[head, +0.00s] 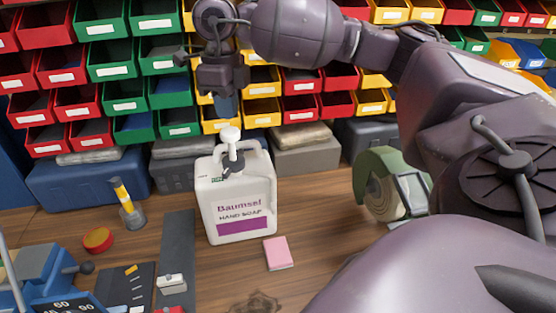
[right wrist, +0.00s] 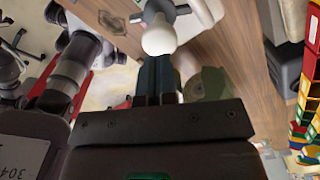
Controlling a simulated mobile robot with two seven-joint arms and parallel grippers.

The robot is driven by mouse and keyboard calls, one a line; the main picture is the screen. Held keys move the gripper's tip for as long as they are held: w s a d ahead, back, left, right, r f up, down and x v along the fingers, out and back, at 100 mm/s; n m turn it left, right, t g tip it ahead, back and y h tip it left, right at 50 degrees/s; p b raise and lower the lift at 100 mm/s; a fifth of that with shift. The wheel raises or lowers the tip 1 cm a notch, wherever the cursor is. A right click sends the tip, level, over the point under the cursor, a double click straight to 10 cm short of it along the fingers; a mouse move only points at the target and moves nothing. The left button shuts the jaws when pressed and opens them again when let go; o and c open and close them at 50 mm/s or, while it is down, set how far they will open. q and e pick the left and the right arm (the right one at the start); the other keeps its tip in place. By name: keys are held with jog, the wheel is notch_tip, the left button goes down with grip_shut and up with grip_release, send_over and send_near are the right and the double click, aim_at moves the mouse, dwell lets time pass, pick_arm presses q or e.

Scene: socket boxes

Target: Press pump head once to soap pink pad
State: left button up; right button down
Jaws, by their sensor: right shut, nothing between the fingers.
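A white hand soap bottle (head: 238,207) with a purple band stands upright on the wooden bench. Its white pump head (head: 230,135) sits on top, above a dark collar. The pink pad (head: 278,253) lies flat on the bench just in front of the bottle's right side. My right gripper (head: 227,112) points down, shut and empty, a little above the pump head. In the right wrist view the pump head (right wrist: 158,38) shows just beyond the shut fingertips (right wrist: 157,58); I cannot tell whether they touch. My left gripper is not in view.
Rows of coloured bins (head: 110,60) stand behind the bench. A green tape roll (head: 383,190) stands right of the bottle. A red round tin (head: 98,240), a yellow-handled tool (head: 124,197) and a blue machine (head: 45,275) are at left. Bench around the pad is mostly clear.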

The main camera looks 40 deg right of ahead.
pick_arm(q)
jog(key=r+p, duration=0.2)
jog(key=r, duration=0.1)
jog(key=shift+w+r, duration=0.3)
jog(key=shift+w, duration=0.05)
pick_arm(e)
notch_tip(320, 180, up, 5)
jog(key=shift+r, duration=0.1)
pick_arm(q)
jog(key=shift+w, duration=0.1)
